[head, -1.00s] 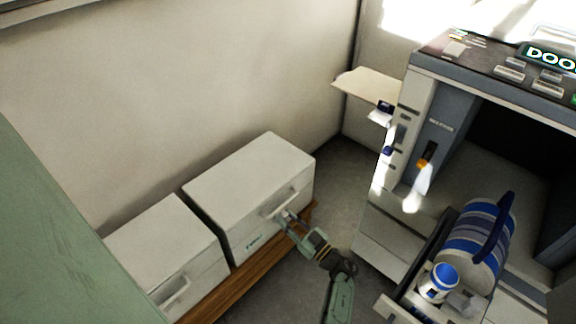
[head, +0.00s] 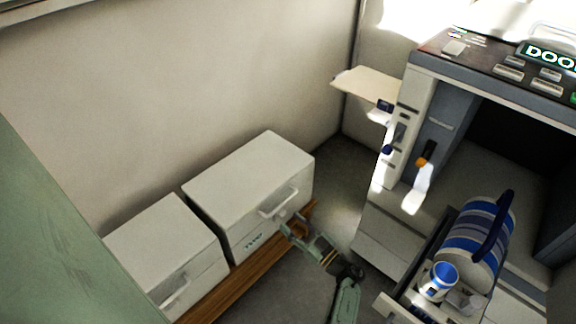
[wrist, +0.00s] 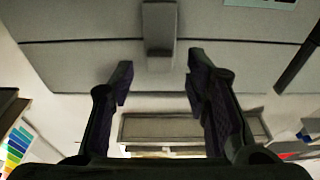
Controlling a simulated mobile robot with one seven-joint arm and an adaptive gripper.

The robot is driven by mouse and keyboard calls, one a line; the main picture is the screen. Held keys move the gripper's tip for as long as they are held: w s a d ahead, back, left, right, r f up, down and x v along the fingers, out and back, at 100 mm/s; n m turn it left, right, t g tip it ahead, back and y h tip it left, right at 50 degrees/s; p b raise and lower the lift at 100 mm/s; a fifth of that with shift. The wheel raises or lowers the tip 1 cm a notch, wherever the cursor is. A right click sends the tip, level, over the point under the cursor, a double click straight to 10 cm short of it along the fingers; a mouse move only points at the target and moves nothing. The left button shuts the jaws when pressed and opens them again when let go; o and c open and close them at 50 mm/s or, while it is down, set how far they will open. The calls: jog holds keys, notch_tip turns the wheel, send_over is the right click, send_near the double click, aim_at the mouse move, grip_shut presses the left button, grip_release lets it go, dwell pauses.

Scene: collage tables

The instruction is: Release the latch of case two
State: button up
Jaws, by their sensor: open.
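Case two (head: 250,180) is the right-hand white case in the head view, with its lid down and a dark label (head: 253,241) on its front. A pale handle (head: 278,203) sticks out from its front. My gripper (head: 290,224) is just below and in front of this handle, apart from it. In the wrist view my gripper (wrist: 158,82) is open and empty, its two dark fingers spread. A grey upright tab (wrist: 159,28) on a seamed grey face shows beyond and between the fingers. I cannot tell whether this tab is the latch, or its state.
A second white case (head: 165,245) stands to the left on the same wooden bench (head: 240,285). At the right is a grey machine (head: 400,215) with an open drawer holding a blue-striped roll (head: 478,240) and a cup (head: 437,281). Floor shows between bench and machine.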

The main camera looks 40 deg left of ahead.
jog(key=v, duration=0.9)
